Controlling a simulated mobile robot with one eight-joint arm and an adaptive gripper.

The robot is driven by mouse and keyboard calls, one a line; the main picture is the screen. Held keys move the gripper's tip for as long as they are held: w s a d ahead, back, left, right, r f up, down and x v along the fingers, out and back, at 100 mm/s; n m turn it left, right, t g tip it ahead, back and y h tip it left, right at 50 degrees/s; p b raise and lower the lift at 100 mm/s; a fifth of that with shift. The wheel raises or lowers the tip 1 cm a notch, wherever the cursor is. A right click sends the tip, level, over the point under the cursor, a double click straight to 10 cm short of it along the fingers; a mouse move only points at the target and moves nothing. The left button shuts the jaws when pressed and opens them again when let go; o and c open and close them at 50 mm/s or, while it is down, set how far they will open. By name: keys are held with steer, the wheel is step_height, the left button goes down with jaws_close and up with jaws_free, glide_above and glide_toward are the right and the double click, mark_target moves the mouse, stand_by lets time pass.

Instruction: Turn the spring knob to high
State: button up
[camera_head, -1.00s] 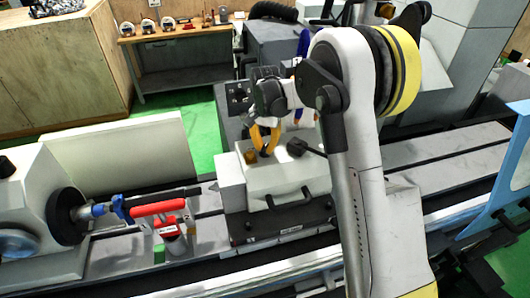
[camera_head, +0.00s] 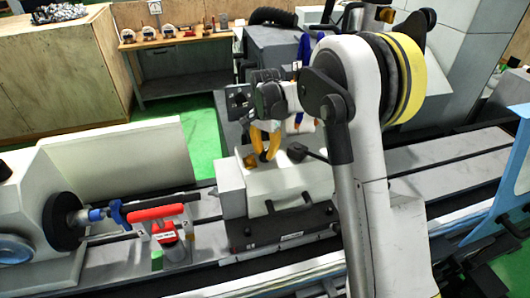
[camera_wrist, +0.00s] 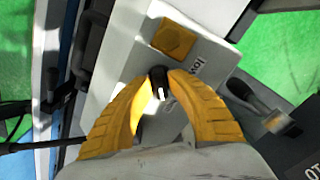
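The spring knob (camera_wrist: 158,78) is small and black with a white mark, on the light top of the machine housing (camera_wrist: 118,62). In the wrist view it sits between the tips of my gripper's yellow fingers (camera_wrist: 157,82). The tips are close on both sides of it; whether both touch it I cannot tell. Lettering that seems to read "low" lies just right of the knob. In the head view my gripper (camera_head: 264,156) points down at the housing top, and the knob is a small dark spot between the fingertips.
A lever with a dark round end (camera_wrist: 239,88) stands to the right. A black handle (camera_head: 288,203) is on the housing's front. A red-handled tool (camera_head: 155,213) is at left.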

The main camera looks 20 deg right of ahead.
mark_target(265, 151)
steer(key=shift+r, duration=0.1)
step_height(265, 151, up, 12)
stand_by(0.6)
steer(key=s+f+n+t+b, duration=0.2)
steer(key=s+f+b, duration=0.1)
steer(key=s+b, duration=0.35)
steer(key=s+f+n+t+b, duration=0.1)
steer(key=s+f+n+b, duration=0.15)
steer(key=s+b, duration=0.4)
steer(key=s+f+n+t+b, duration=0.4)
steer(key=s+f+b, duration=0.6)
steer(key=s+f, duration=0.6)
steer(key=shift+s+f+n, duration=0.15)
steer(key=shift+s+n, duration=0.3)
steer(key=shift+n, duration=0.4)
